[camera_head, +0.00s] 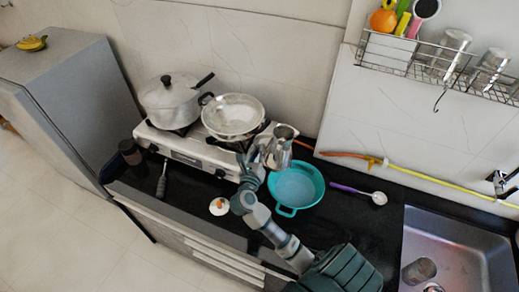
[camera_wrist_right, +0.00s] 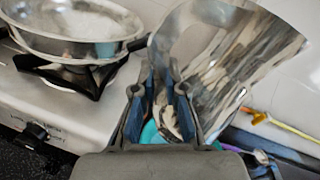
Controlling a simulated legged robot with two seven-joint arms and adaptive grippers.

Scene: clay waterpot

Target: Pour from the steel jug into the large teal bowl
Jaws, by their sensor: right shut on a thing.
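The steel jug (camera_head: 281,150) is held in my right gripper (camera_head: 254,159), at the back left of the large teal bowl (camera_head: 287,209). The jug looks near upright in the head view; any slight tilt is hard to tell. In the right wrist view the shiny jug (camera_wrist_right: 225,65) fills the upper right, and my right gripper's fingers (camera_wrist_right: 160,105) are closed around its handle. A bit of teal bowl (camera_wrist_right: 150,133) shows behind the fingers. The bowl sits on the black counter; its inside looks pale blue in the head view. My left gripper is out of view.
A white stove (camera_head: 185,147) stands to the left with a lidded pot (camera_head: 170,102) and a steel pan (camera_head: 233,117). A purple-handled ladle (camera_head: 357,193) lies right of the bowl, before the sink (camera_head: 455,235). A white lidded item (camera_head: 219,206) lies left of my forearm.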

